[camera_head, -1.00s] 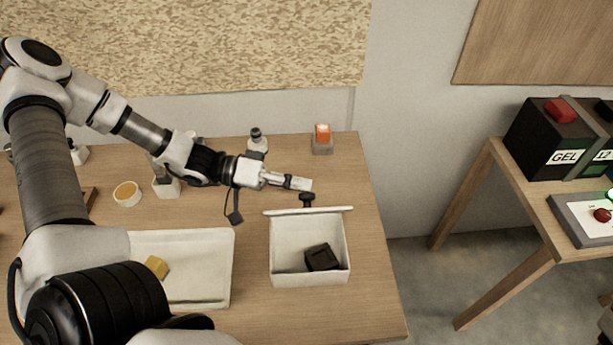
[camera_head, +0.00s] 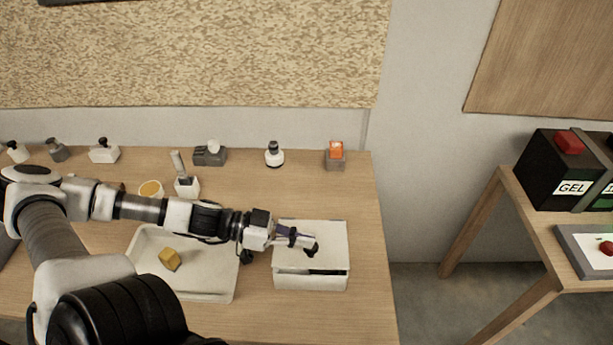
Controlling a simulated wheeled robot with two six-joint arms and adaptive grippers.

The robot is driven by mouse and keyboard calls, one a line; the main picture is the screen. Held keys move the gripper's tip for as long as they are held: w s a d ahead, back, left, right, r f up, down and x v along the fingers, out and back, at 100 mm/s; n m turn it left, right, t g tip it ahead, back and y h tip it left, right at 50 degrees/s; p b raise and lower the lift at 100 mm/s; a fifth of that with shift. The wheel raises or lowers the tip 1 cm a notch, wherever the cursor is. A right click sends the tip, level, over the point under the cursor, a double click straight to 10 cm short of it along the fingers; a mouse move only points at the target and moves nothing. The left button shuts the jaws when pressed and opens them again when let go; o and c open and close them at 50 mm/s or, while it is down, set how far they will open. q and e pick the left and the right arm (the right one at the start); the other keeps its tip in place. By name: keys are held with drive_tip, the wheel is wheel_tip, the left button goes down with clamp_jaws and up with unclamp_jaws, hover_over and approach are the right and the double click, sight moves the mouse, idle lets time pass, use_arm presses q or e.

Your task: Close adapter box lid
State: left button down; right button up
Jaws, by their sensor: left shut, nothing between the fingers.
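The white adapter box (camera_head: 310,281) stands on the right part of the wooden table. Its white lid (camera_head: 325,232) lies over the top, tilted slightly, with a dark gap along the front edge. A black knob (camera_head: 312,251) shows at the lid's front. My left gripper (camera_head: 308,241) is shut and empty, over the lid by the knob; whether it touches the lid I cannot tell. The black adapter seen inside the box before is hidden now. My right gripper is not in view.
A white tray (camera_head: 200,294) with a yellow block (camera_head: 169,259) sits left of the box. An orange-topped holder (camera_head: 335,156), a white bottle (camera_head: 274,155) and other small items line the table's back. A side table with a black box (camera_head: 553,172) stands at right.

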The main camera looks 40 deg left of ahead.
use_arm(q)
drive_tip(key=shift+s+d+f+m, duration=0.2)
drive_tip(key=shift+s+f+m, duration=0.1)
drive_tip(key=shift+f, duration=0.1)
drive_tip(key=shift+s+d+f+b, duration=0.15)
drive_tip(key=shift+f+b, duration=0.2)
drive_tip(key=shift+f, duration=0.3)
